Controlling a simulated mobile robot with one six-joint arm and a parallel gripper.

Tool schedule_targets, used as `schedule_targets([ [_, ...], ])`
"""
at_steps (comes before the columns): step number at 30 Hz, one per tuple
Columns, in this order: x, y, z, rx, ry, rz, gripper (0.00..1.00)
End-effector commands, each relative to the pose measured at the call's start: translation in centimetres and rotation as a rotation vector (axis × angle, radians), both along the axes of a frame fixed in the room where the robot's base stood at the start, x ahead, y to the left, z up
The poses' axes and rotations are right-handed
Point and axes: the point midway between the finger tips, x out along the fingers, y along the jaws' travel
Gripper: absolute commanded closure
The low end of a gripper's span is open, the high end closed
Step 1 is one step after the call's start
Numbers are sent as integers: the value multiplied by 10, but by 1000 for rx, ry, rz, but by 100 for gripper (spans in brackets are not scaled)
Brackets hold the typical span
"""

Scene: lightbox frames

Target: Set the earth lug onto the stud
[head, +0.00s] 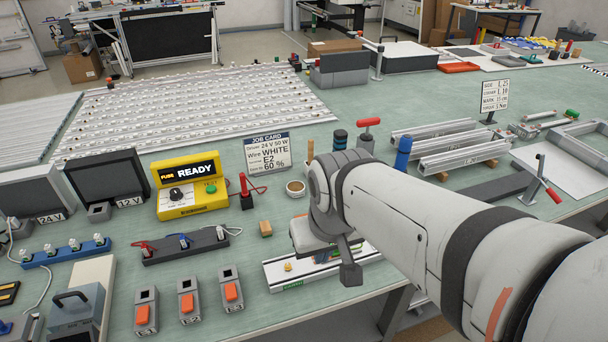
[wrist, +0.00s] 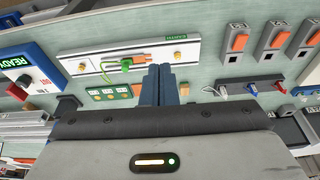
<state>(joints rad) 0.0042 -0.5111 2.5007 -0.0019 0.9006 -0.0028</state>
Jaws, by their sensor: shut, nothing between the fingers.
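A white board (head: 275,275) lies at the bench's front edge, partly hidden behind my gripper in the head view. It also shows in the wrist view (wrist: 95,50), with a green EARTH label (wrist: 176,40). A brass stud (wrist: 180,66) stands at one end of the board and another brass piece (wrist: 82,66) at the other. A green lead (wrist: 112,66) lies on the board with a copper-coloured piece at its end, probably the lug (wrist: 141,59); it looks apart from the brass stud. My gripper (wrist: 158,72) is shut and empty, its tips near the lug and stud.
Grey boxes with orange switches (head: 188,302) stand left of the board. A small wooden block (head: 265,228) and a cup (head: 296,188) stand behind it. Green bench top is clear between them.

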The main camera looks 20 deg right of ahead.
Motion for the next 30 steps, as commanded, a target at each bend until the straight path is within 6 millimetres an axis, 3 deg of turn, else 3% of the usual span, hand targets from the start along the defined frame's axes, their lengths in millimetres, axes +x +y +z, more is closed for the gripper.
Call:
schedule_targets([
  [8, 1, -1, 1, 2, 4, -10, 100],
  [14, 29, -18, 7, 50, 69, -190, 100],
  [20, 83, -65, 6, 148, 198, -568, 100],
  [24, 115, -106, -7, 216, 288, -837, 100],
  [30, 142, -157, -31, 287, 382, -1122, 100],
])
